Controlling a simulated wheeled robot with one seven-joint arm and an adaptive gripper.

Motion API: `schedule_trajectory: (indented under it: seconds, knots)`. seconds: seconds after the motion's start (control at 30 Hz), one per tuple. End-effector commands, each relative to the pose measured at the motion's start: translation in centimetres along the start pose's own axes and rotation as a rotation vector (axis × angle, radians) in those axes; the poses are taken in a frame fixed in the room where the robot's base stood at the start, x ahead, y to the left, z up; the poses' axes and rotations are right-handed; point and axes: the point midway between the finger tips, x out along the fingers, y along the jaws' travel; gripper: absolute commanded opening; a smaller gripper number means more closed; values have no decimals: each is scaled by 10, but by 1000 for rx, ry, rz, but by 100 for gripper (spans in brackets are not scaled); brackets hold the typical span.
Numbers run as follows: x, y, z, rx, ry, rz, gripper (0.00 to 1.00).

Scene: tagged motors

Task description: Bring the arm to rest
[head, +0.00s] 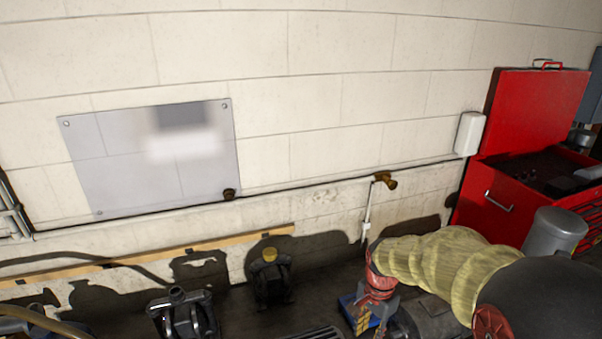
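I cannot make out my gripper in the head view, and no part there is surely my arm. A dark motor-like machine (185,316) stands at the bottom, left of the middle. Another dark machine with a yellow-brown top (271,280) stands near the wall to its right. A grey, ribbed motor-like body (428,321) lies at the bottom right, partly cut off by the frame. No tags are readable.
A pale yellow ribbed form (440,262) with a red end and a large dark rounded body (545,300) fill the lower right. A red tool chest (515,195) stands behind. A block wall (330,75) carries a translucent panel (150,155) and a brass-tipped pipe (386,181).

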Motion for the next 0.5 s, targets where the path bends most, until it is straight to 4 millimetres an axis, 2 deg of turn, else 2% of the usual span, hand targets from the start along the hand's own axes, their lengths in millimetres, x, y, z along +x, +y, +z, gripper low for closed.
schedule_trajectory:
  seconds: [0.03, 0.23, 0.5]
  knots:
    - [3, 10, 7, -77, -12, 16, 30]
    - [-13, 48, 34, -429, 2, 2, 30]
    - [-23, 108, 76, -825, 133, -72, 30]
